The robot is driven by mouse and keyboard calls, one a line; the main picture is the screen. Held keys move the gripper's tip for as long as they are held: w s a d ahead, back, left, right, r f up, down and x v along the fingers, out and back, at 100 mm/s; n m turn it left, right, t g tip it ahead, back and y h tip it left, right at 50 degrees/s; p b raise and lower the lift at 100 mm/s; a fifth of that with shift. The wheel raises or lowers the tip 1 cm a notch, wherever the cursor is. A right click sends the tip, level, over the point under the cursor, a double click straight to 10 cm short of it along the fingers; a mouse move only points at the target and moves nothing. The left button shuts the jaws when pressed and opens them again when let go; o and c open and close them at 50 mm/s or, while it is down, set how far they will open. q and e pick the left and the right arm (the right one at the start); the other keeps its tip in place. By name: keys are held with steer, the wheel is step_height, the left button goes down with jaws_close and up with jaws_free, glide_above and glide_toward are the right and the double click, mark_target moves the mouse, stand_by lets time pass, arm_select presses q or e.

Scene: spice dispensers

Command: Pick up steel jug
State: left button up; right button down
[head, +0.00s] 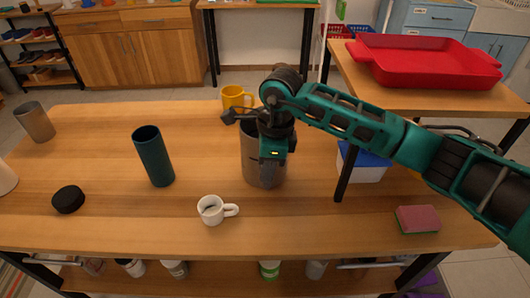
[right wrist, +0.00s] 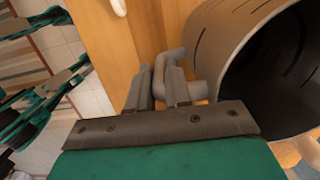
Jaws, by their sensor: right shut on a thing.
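The steel jug (head: 250,165) stands upright near the middle of the wooden table in the head view. Its front is partly hidden by my right gripper (head: 268,178), which reaches down from above. In the right wrist view the jug's wall (right wrist: 218,42) and dark open mouth fill the right side. There my right gripper's fingers (right wrist: 160,85) are shut on the jug's handle, which passes between them. I cannot tell whether the jug's base touches the table. My left gripper is not in view.
A white mug (head: 211,211) stands just in front of the jug. A yellow mug (head: 234,98) is behind it, and a dark teal cup (head: 153,157) to its left. A red tray (head: 425,60) sits on a raised shelf at right; a sponge (head: 417,218) lies front right.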

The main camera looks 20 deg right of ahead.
steer(key=shift+r, duration=0.25)
